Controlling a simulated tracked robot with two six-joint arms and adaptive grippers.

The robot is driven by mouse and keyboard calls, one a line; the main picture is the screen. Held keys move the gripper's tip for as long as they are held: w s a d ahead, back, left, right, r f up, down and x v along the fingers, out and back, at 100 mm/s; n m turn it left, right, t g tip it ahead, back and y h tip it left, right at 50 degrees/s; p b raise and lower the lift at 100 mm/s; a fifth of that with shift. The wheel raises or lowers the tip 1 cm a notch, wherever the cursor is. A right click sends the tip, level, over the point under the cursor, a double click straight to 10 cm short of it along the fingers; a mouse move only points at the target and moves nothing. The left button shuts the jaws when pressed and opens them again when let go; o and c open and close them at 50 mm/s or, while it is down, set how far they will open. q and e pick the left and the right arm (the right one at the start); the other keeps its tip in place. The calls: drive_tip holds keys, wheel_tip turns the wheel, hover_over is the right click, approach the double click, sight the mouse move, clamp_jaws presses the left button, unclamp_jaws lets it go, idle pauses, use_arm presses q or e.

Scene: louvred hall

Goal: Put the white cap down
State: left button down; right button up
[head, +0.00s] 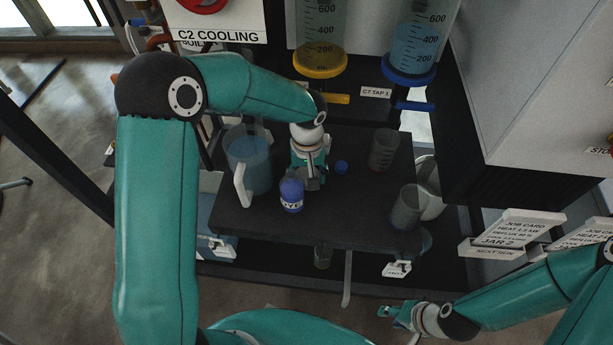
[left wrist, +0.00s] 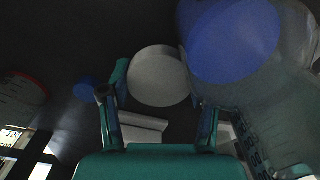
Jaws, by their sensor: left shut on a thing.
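My left gripper (head: 309,180) reaches down over the dark table (head: 345,215). In the left wrist view its two fingers (left wrist: 157,95) are on either side of the round, pale white cap (left wrist: 158,75), and it is shut on it. In the head view the cap is mostly hidden by the gripper and shows only as a pale patch. I cannot tell whether the cap touches the table. My right gripper (head: 398,314) is low at the front right, away from the table; its finger gap is unclear.
A blue dye bottle (head: 291,194) stands just in front of the left gripper. A jug of blue liquid (head: 252,160) is to its left. A small blue cap (head: 341,167) lies to its right. Beakers (head: 383,150) (head: 407,207) stand further right. The table's front middle is bare.

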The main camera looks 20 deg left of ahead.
use_arm(q)
drive_tip(key=shift+f, duration=0.3)
drive_tip(key=shift+f+b, duration=0.5)
drive_tip(key=shift+b, duration=0.1)
drive_tip(key=shift+f, duration=0.1)
drive_tip(key=shift+c, duration=1.3)
unclamp_jaws()
drive_tip(key=shift+r, duration=0.2)
